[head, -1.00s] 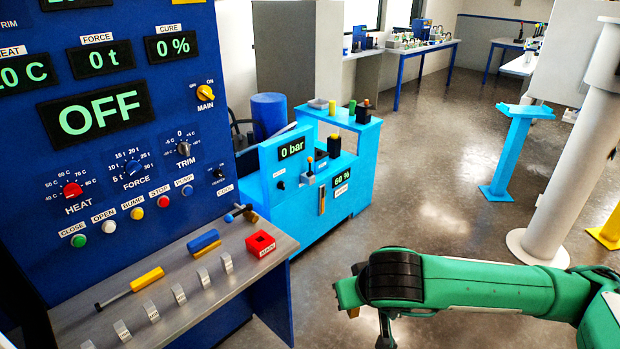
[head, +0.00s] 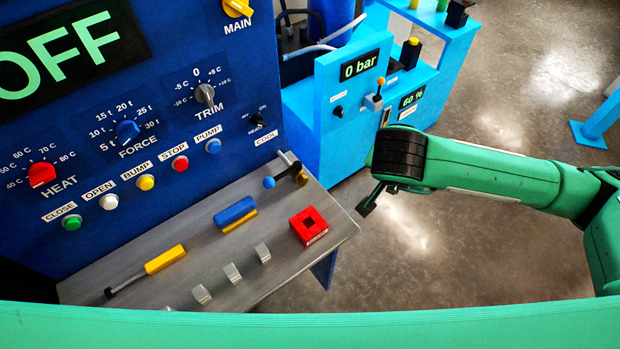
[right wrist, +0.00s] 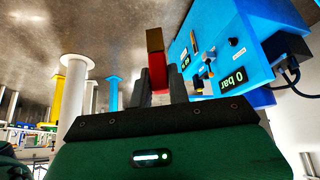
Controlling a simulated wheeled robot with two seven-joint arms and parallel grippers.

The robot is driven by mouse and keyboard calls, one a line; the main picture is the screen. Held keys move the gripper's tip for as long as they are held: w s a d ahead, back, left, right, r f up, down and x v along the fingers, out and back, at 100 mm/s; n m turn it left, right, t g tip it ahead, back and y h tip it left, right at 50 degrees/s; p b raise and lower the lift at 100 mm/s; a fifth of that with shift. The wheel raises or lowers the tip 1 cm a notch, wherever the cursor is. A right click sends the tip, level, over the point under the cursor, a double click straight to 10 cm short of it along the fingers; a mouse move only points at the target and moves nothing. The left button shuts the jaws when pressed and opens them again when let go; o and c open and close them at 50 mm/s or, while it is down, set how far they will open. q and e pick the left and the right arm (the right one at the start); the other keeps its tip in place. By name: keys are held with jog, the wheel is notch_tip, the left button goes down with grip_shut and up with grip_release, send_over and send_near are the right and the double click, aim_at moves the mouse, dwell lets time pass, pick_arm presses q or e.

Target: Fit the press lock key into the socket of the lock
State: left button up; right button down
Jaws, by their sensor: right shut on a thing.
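The lock is a red block (head: 317,236) with a dark square socket in its top. It sits near the right end of the grey shelf (head: 262,290) in the head view. My right gripper (head: 368,200) is to the right of the lock, apart from it, past the shelf's edge. In the right wrist view my right gripper (right wrist: 160,84) is shut on the key (right wrist: 156,62), a red piece with a brown-gold block at its far end. The key is hidden or too small to make out in the head view. My left gripper is not in view.
On the shelf lie a blue-and-yellow block (head: 235,212), a yellow-handled tool (head: 165,260) and several grey metal pieces (head: 232,272). The blue panel (head: 100,150) and a light-blue cabinet (head: 345,105) stand behind.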

jog(key=shift+w+a+r+m+h, duration=0.15)
jog(key=shift+w+a+m+h, duration=0.15)
jog(key=shift+m, duration=0.2)
pick_arm(q)
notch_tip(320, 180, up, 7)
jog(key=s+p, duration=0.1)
jog(key=p, duration=0.6)
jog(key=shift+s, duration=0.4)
pick_arm(e)
jog(key=s+a+f+n+g+y, duration=0.1)
jog(key=a+n+g+y, duration=0.3)
jog(key=n, duration=1.2)
jog(key=s+a+f+n+g+y, duration=0.2)
jog(key=a+n+g+y, duration=0.3)
jog(key=a+n, duration=0.8)
jog(key=shift+a+f+n, duration=0.25)
jog(key=shift+n, duration=1.55)
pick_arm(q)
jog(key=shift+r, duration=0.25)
pick_arm(e)
jog(key=shift+r, duration=0.1)
